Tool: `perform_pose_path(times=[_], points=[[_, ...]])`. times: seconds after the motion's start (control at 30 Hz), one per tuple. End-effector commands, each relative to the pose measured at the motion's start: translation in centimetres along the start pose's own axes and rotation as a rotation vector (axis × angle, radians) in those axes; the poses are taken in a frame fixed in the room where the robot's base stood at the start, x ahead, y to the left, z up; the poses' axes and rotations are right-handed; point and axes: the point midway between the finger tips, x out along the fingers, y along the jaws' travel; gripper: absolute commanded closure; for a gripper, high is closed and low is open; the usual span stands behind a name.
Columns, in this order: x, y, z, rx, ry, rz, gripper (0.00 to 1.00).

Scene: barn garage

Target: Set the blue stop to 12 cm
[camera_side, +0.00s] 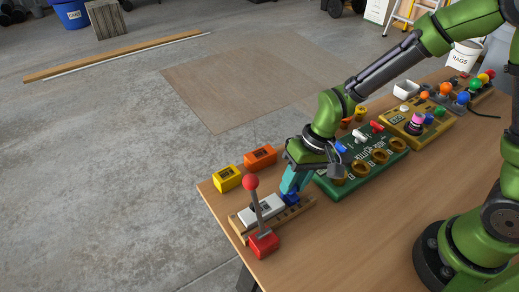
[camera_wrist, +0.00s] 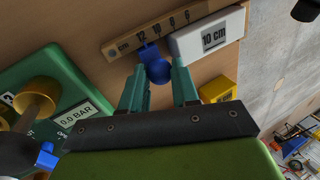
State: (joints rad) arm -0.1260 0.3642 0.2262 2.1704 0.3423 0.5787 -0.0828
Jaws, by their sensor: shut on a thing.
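The blue stop (camera_wrist: 157,70) sits on the wooden ruler rail (camera_wrist: 124,45), beside the printed 12. I cannot tell its exact reading. My gripper (camera_wrist: 158,75) has its teal fingers on both sides of the blue stop's round knob and is shut on it. In the side view my gripper (camera_side: 291,187) reaches down to the rail's right part, with the blue stop (camera_side: 293,199) partly hidden below it. A white block marked 10 cm (camera_wrist: 208,38) lies along the rail, left of the stop in the side view.
A red lever (camera_side: 263,243) with a red ball stands in front of the rail. Yellow (camera_side: 228,179) and orange (camera_side: 260,157) blocks lie behind it. A green panel (camera_wrist: 60,85) with a 0.0 BAR label and brass knobs stands close beside my gripper. Bare table lies in front.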

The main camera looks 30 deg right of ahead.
Motion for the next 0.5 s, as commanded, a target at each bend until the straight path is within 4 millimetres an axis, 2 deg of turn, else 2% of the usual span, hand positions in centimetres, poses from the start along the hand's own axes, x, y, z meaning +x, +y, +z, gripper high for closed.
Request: perform_pose_path(times=[0.03, 0.17, 0.5], points=[[-0.2, 0.65, -0.15, 0.01, 0.003, 0.008, 0.66], [-0.17, 0.59, -0.15, 0.009, 0.003, 0.007, 0.46], [-0.37, 0.39, -0.14, 0.006, 0.003, 0.005, 0.45]])
